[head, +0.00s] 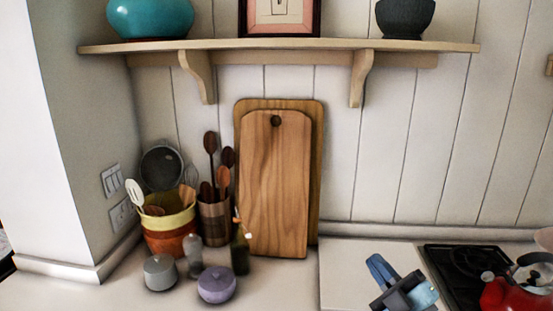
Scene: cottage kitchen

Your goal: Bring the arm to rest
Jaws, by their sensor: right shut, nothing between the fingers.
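My right gripper (408,292) shows at the bottom of the head view, right of the middle, with blue and dark grey parts. It is shut and holds nothing. It appears over the pale counter (345,262), left of the stove. Part of it is cut off by the bottom edge of the picture. My left gripper is not in view.
A black stove (448,262) and a red kettle (515,296) stand to the right of the gripper. Cutting boards (275,190) lean on the wall. Utensil pots (170,235), a dark bottle (240,252) and a lilac pot (217,286) stand left. A shelf (280,44) hangs above.

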